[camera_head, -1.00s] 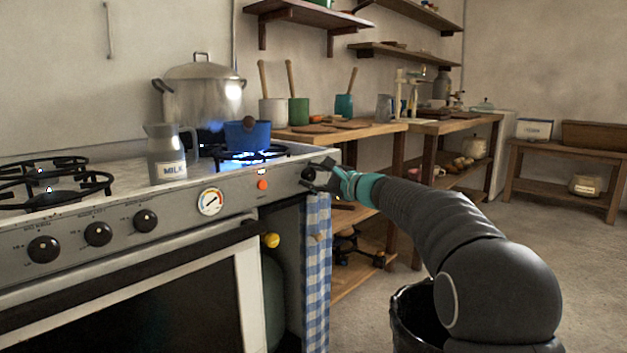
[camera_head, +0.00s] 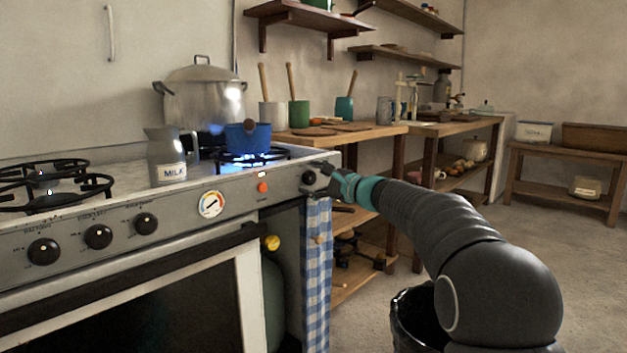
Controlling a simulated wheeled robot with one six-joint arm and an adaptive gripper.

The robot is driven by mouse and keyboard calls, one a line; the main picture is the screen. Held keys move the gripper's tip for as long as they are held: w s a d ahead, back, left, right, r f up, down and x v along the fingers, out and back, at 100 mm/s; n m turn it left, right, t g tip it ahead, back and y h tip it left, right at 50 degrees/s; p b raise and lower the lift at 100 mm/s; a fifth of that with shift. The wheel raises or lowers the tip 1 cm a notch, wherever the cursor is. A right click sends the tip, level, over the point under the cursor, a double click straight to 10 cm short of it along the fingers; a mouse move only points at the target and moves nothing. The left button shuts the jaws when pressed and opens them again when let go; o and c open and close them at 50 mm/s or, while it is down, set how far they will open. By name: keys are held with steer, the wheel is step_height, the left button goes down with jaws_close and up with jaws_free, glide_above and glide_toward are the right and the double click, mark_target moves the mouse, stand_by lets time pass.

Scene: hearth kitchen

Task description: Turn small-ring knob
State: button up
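A dark round knob (camera_head: 308,178) sits at the right end of the stove's front panel, below the lit burner (camera_head: 252,156). Its label is too small to read, so I cannot tell for certain that it is the small-ring knob. My gripper (camera_head: 316,180) is just right of this knob, with its dark fingers spread apart and nothing between them. The knob shows clear of the fingers; whether they touch it is hard to tell. Blue flames burn under the blue pan (camera_head: 250,137) on that burner.
Several other knobs (camera_head: 98,236) line the panel's left part, near a round gauge (camera_head: 212,204) and an orange light (camera_head: 263,188). A milk jug (camera_head: 166,160) and large pot (camera_head: 203,100) stand on the stove. A checked cloth (camera_head: 318,265) hangs below my gripper.

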steer(key=shift+d, duration=0.1)
steer(key=v, duration=1.2)
step_height(320, 180, down, 10)
steer(key=s+n+g+h, duration=0.2)
steer(key=s+n+g, duration=0.1)
steer(key=s+d+f+n+g+h+p, duration=0.1)
steer(key=s+d+f+n+g+h, duration=0.2)
steer(key=s, duration=0.4)
steer(key=s+f+n+g+h+p, duration=0.1)
steer(key=s+f+n+h, duration=0.1)
steer(key=s+f, duration=0.35)
steer(key=s+d+r+n+h+p, duration=0.2)
steer(key=s+d+p, duration=0.1)
steer(key=s, duration=0.6)
steer(key=s+d+r+n+t+h+p, duration=0.1)
steer(key=s+d, duration=0.3)
steer(key=s, duration=0.5)
steer(key=s+d+r+n+h+p, duration=0.3)
steer(key=s+r+h+p, duration=0.1)
steer(key=s, duration=0.5)
steer(key=shift+d+n+t+p, duration=0.2)
steer(key=shift+n+t+p, duration=0.1)
steer(key=shift+p, duration=0.05)
